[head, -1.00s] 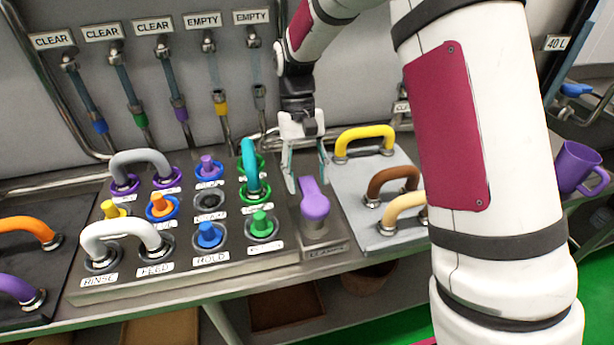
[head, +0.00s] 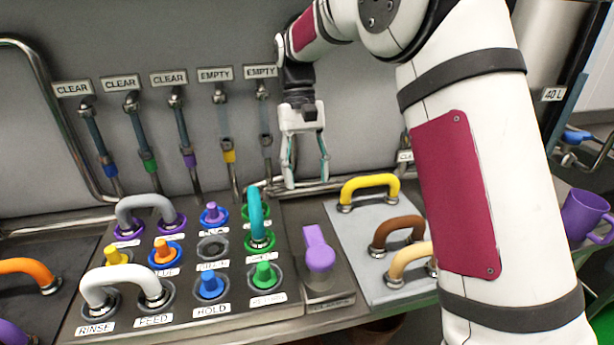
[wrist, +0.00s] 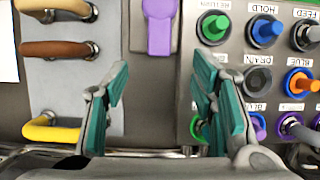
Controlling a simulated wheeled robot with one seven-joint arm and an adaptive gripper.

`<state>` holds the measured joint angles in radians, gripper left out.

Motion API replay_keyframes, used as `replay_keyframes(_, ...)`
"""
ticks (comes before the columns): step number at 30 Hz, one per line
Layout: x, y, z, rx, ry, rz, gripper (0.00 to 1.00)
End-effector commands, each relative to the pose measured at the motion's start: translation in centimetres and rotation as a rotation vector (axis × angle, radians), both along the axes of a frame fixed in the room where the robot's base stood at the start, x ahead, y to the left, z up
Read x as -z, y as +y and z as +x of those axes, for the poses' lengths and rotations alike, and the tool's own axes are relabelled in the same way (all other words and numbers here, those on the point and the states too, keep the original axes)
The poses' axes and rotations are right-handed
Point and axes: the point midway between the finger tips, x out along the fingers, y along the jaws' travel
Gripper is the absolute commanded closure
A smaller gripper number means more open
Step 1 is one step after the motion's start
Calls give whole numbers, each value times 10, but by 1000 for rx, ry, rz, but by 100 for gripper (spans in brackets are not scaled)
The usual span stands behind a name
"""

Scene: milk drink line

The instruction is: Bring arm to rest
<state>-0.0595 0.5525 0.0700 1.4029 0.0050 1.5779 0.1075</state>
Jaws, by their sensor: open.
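My gripper (head: 305,178) is open and empty in the head view. It hangs above the back of the counter, behind the purple lever (head: 319,250). Its teal-padded fingers (wrist: 160,108) are spread apart in the wrist view, with nothing between them. The purple lever (wrist: 160,25) shows ahead of the fingers there, apart from them. My arm crosses the right half of the head view and hides part of the counter.
A panel of hoses and coloured ports (head: 212,285) lies left of the lever. A grey plate (head: 372,278) with yellow (head: 370,186), brown and cream handles lies right. Labelled hoses (head: 180,135) hang on the back wall. A purple mug (head: 585,215) stands far right.

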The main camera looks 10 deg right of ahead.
Motion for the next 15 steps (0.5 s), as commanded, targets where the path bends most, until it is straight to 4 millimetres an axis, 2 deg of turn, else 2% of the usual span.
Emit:
replay_keyframes(5,-4,-1,-3,0,-10,0,48)
replay_keyframes(8,-17,-4,-13,1,-42,-1,48)
replay_keyframes(11,-37,-10,-32,1,-99,-1,48)
replay_keyframes(15,-63,-20,-67,3,-196,-1,48)
